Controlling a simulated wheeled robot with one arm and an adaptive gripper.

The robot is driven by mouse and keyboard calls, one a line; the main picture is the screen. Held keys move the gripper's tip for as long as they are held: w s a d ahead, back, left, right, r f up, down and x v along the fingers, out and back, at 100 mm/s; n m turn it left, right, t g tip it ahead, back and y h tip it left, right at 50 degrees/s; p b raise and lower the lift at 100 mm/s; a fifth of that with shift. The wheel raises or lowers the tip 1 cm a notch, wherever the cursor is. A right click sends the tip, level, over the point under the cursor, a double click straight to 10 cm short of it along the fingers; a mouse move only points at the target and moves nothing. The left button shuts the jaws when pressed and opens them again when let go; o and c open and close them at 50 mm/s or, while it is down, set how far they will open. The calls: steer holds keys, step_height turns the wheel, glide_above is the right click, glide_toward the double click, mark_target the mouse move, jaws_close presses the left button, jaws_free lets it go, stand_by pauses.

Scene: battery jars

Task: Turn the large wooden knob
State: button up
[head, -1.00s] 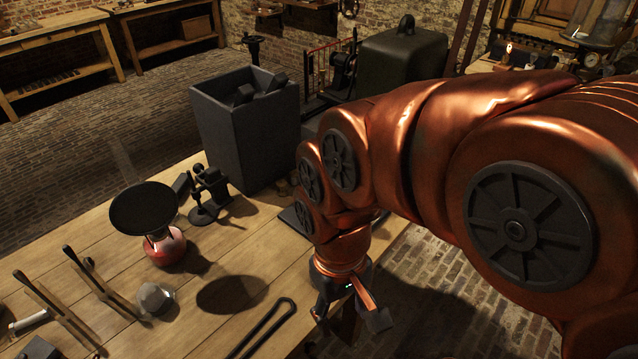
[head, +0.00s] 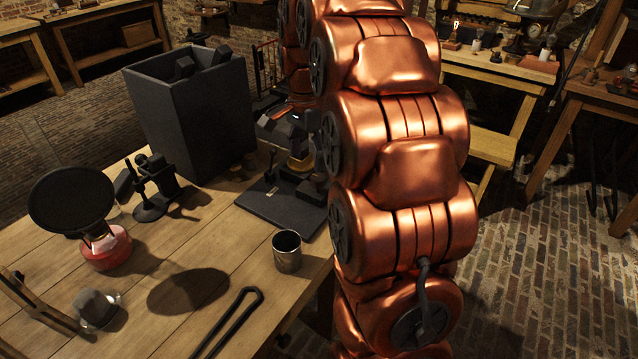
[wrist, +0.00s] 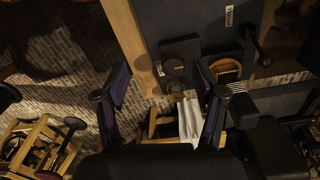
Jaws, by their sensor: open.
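A dark instrument on a flat black base plate (head: 275,207) sits at the table's far right edge. In the wrist view, a round piece with a wood-coloured face (wrist: 226,70), which looks like the large wooden knob, shows just right of my right finger. A dark round part (wrist: 180,54) lies to its left. My gripper (wrist: 163,82) is open and empty, its fingers spread wide, with the dark part beyond the gap. In the head view, my gripper (head: 284,127) is above the instrument; my arm hides part of both.
A metal cup (head: 287,251) stands in front of the base plate. A tall dark box (head: 190,115) stands behind left. A small black stand (head: 152,190), a red-based burner (head: 105,250) and a black loop-ended tool (head: 232,318) are on the table.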

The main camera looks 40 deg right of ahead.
mark_target(318, 176)
steer(key=w+d+m, duration=0.1)
steer(key=d+f+m, duration=0.1)
steer(key=d, duration=0.1)
steer(key=w+d+f+b, duration=0.1)
steer(key=d, duration=0.1)
steer(key=shift+w+m, duration=0.3)
steer(key=shift+m, duration=0.1)
steer(key=shift+f+p, duration=0.3)
steer(key=shift+f, duration=3.5)
steer(key=c, duration=1.1)
steer(key=shift+c, duration=0.2)
steer(key=shift+n, duration=0.4)
